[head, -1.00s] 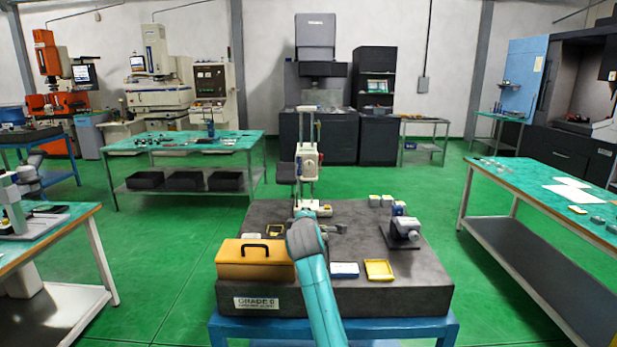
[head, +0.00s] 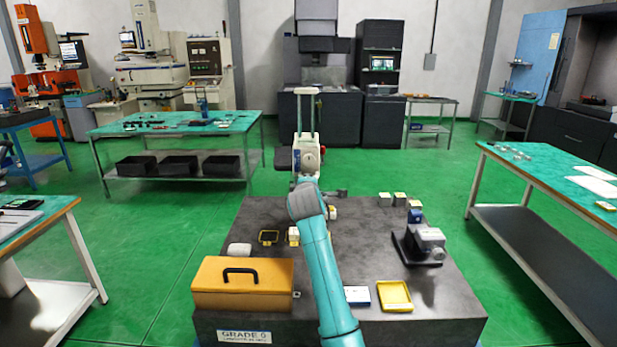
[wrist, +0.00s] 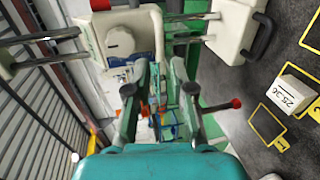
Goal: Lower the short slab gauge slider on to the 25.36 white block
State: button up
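The gauge slider (head: 306,155) is a white body with a red knob, on twin metal rods above the dark slab (head: 370,265). In the wrist view the slider (wrist: 125,40) shows a round white dial, with the rods running sideways across the picture. The white block marked 25.36 (wrist: 293,95) lies on the slab at the right of the wrist view, apart from the slider. My gripper (wrist: 159,68) has its fingers apart, close to the slider, with no held object visible between them. In the head view my arm hides the gripper.
A white body with a black handle (wrist: 235,30) stands at the rod ends. An empty yellow outline (wrist: 268,125) lies beside the block. A yellow case (head: 243,285), yellow tray (head: 395,295) and grey instrument (head: 425,243) occupy the slab. Green floor surrounds it.

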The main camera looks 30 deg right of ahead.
aim_at(307, 157)
jog(key=x, duration=0.8)
jog(key=shift+w+d, duration=0.2)
jog(key=shift+w, duration=0.1)
jog(key=shift+f, duration=0.15)
grip_shut()
